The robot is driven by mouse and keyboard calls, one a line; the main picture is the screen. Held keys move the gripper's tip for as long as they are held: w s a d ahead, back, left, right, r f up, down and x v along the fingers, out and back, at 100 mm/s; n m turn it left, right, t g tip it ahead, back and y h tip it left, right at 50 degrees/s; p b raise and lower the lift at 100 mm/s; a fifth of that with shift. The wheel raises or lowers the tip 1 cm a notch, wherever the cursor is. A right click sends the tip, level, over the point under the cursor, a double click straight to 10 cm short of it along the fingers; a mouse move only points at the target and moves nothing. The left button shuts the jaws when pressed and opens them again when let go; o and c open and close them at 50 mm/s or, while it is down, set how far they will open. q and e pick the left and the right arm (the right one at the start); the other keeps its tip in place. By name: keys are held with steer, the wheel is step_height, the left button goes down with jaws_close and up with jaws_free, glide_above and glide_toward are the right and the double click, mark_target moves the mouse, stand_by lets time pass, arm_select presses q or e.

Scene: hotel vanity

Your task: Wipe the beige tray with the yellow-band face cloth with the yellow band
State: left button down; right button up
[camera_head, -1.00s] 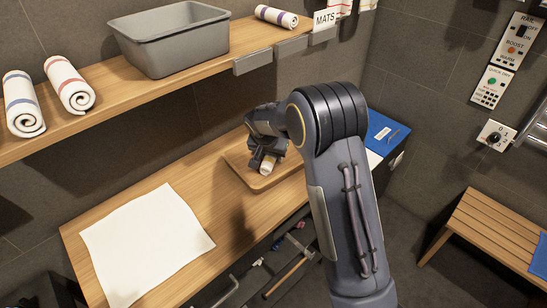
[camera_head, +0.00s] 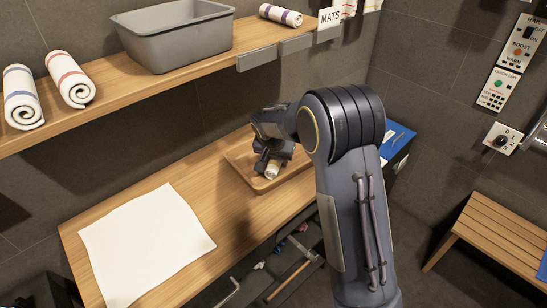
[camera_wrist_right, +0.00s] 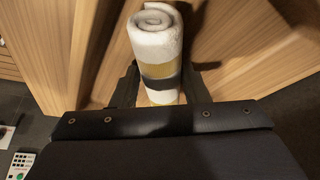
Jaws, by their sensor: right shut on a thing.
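The beige tray (camera_head: 241,174) is a shallow wooden-toned tray on the counter, partly hidden by my right arm. The yellow-band face cloth (camera_head: 272,170) is a white roll held over the tray's inside. In the right wrist view the cloth (camera_wrist_right: 156,42) shows its spiral end, a yellow band and a dark stripe. My right gripper (camera_head: 270,160) is shut on the roll, with a finger on each side of it in the wrist view (camera_wrist_right: 160,88). Whether the roll touches the tray floor is hard to tell. My left gripper is out of view.
A white cloth (camera_head: 146,240) lies flat on the counter (camera_head: 215,205) left of the tray. Above, a shelf (camera_head: 115,100) holds a grey bin (camera_head: 175,40) and rolled towels (camera_head: 70,80). A blue item (camera_head: 398,140) lies right of my arm. A slatted bench (camera_head: 495,235) stands at right.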

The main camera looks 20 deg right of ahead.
steer(key=shift+s, duration=0.15)
steer(key=shift+r+p, duration=1.95)
steer(key=shift+r, duration=0.95)
steer(key=shift+r, duration=0.1)
steer(key=shift+r+p, duration=1.05)
steer(key=shift+r, duration=0.4)
steer(key=shift+f, duration=0.1)
